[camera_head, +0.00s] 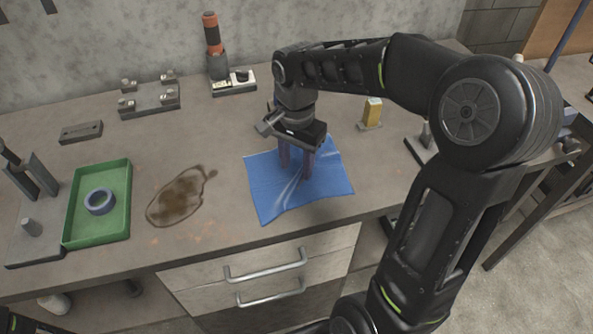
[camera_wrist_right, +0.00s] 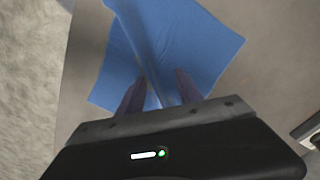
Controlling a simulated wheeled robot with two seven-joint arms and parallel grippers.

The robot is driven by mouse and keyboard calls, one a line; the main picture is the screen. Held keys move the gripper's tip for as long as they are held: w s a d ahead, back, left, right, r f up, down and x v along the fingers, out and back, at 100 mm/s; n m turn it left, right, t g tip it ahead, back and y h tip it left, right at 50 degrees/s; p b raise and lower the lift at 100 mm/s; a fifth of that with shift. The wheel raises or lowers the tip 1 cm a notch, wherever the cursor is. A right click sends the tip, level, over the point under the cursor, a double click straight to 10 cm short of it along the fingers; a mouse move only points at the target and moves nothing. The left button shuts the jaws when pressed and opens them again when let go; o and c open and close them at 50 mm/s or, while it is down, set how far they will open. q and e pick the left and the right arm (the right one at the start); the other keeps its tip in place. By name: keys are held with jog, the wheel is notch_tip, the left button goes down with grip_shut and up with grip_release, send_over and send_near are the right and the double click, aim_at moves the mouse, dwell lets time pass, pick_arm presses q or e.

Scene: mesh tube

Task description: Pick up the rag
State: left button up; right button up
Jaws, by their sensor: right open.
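A blue rag (camera_head: 270,189) lies spread on the workbench (camera_head: 222,150), right of its middle, with a raised fold across it. My right gripper (camera_head: 296,178) points down over the rag with its two fingers apart. In the right wrist view the rag (camera_wrist_right: 205,45) fills the upper middle, and the fold runs between the fingertips of my right gripper (camera_wrist_right: 158,88). I cannot tell whether the fingertips touch the cloth. My left gripper is not in view.
A brown stain (camera_head: 180,197) lies left of the rag. A green tray (camera_head: 123,208) with a blue ring (camera_head: 100,202) stands further left. A yellow block (camera_head: 372,111) and an orange-topped tool (camera_head: 212,38) stand behind. Drawers (camera_head: 265,275) lie below the front edge.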

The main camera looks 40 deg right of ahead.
jog(key=shift+s+f, duration=0.1)
jog(key=shift+f, duration=0.05)
jog(key=c, duration=0.7)
jog(key=shift+c, duration=0.6)
notch_tip(320, 180, up, 12)
jog(key=p, duration=0.9)
grip_shut()
